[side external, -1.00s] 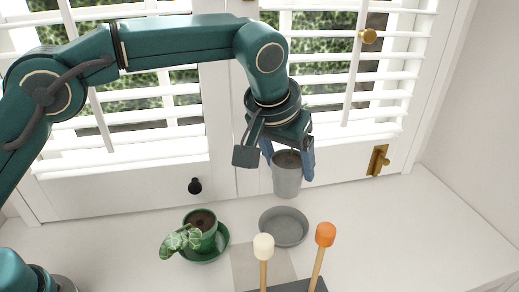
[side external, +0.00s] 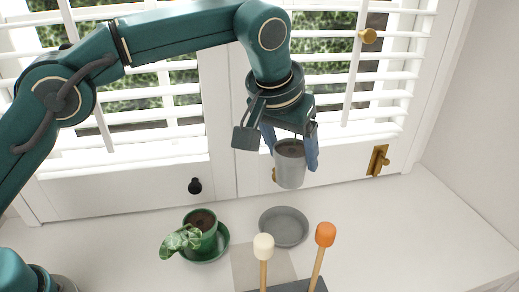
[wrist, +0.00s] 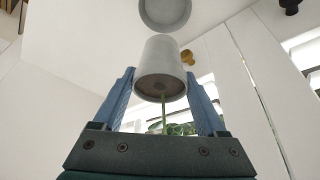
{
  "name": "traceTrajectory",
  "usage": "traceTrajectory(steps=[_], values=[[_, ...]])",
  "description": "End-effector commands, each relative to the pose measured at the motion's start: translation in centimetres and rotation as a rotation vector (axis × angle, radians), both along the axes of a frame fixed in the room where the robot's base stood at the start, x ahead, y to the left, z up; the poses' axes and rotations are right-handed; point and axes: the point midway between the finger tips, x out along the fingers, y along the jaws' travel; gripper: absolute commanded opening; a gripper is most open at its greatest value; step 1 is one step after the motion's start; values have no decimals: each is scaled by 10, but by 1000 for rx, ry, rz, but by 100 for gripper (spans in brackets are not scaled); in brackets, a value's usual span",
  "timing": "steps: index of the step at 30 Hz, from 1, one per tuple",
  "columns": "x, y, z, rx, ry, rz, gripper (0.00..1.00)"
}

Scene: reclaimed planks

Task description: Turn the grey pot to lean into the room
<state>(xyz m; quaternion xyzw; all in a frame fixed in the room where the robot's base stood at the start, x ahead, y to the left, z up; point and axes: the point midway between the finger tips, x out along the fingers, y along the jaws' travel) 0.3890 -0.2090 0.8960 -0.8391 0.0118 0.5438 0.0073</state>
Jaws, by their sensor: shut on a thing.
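The grey pot (side external: 290,170) hangs above the sill in front of the window, clear of the grey saucer (side external: 284,226) below it. It looks about upright, with dark soil at its top. My gripper (side external: 293,158) points down and is shut on the pot, one blue finger on each side. In the wrist view the pot (wrist: 160,58) sits between the fingers, its soil facing the camera. A green stem with leaves (wrist: 178,129) rises from it towards my gripper; the side view hides this plant. The grey saucer (wrist: 165,10) is empty.
A green pot (side external: 201,224) with a drooping plant stands on a green saucer at left. A dark stand (side external: 300,286) with a cream-topped stick (side external: 263,247) and an orange-topped stick (side external: 325,236) is in front. White shutters close the back. The sill's right side is clear.

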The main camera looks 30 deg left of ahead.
Motion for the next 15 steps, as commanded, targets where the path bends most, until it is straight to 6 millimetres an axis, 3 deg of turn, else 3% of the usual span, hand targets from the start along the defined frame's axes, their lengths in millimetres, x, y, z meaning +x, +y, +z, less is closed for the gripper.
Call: traceTrajectory(steps=[5,15], values=[[7,-10,-10,0,1,-100,0],[9,-15,-51,2,4,-281,0]])
